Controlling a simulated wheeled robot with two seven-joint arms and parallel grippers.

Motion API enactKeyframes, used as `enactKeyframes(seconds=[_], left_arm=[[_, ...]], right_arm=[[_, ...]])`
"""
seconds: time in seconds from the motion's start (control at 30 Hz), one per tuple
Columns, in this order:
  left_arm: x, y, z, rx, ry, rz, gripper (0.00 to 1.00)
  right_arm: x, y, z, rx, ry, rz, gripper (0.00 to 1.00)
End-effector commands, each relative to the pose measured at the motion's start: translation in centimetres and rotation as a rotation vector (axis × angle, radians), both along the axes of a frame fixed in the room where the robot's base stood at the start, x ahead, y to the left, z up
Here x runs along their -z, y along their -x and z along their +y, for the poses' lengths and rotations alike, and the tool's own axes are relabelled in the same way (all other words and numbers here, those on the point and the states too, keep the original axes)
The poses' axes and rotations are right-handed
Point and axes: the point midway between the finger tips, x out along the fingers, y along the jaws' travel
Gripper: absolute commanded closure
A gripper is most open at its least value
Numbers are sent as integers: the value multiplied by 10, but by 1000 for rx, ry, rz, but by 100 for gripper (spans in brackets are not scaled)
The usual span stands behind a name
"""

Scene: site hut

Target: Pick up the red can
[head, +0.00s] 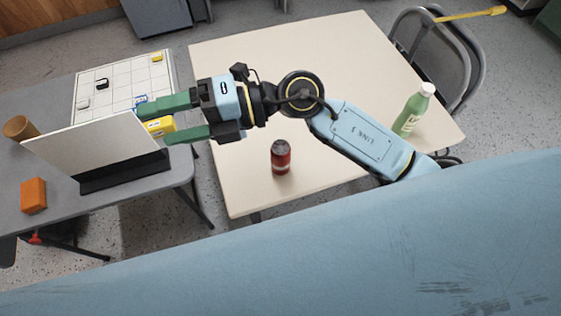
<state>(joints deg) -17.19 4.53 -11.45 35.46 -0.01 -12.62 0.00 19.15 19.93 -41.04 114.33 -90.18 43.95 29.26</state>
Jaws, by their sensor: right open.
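The red can (281,160), with a dark top, stands upright on the cream table near its front left edge. My right gripper (153,123) is open, with green fingers pointing left over the grey table. It is to the left of and farther back than the can, well apart from it. A yellow object (159,126) shows between its fingers; I cannot tell whether they touch it. My left gripper is not in view.
The cream table (350,50) also bears a green bottle (413,110) at right, beside my right arm. The grey table (110,198) holds a white upright panel (95,145), a grid board (120,80), a brown cup (19,128) and an orange block (33,195). A chair (440,55) stands at right.

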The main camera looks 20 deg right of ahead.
Motion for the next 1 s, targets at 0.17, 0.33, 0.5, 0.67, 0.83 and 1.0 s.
enactKeyframes(seconds=[0.17, 0.33, 0.5, 0.67, 0.83, 1.0], left_arm=[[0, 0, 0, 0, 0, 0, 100], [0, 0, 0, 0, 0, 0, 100], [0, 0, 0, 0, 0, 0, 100], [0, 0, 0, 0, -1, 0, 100], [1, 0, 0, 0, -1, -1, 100], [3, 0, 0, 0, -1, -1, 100]], right_arm=[[91, -5, -30, -183, 580, -107, 28], [142, -33, -103, -214, 1094, -115, 28], [152, -57, -164, -172, 1422, -81, 28], [156, -63, -186, -147, 1536, -59, 28], [186, -62, -188, -148, 1545, -54, 28], [217, -63, -186, -149, 1541, -56, 28]])
